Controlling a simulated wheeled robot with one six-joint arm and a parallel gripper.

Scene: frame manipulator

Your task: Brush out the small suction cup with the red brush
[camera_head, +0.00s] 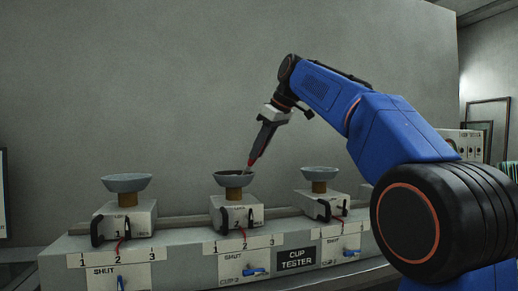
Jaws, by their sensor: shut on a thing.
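My gripper (265,140) is shut on the red brush and points down and left above the middle of the cup tester. Only a short red part of the brush (254,160) shows below the dark fingers. Its tip reaches down to the right side of the middle suction cup (234,181); I cannot tell whether it touches the inside. This grey cup sits on a brownish stem on the middle block, with something dark inside its rim.
The cup tester (180,261) is a long grey bench with labels, blue handles and a rail. Each cup stands on a white block with a black lever. My blue arm fills the right side. A plain grey wall stands behind, with free space above the left cup.

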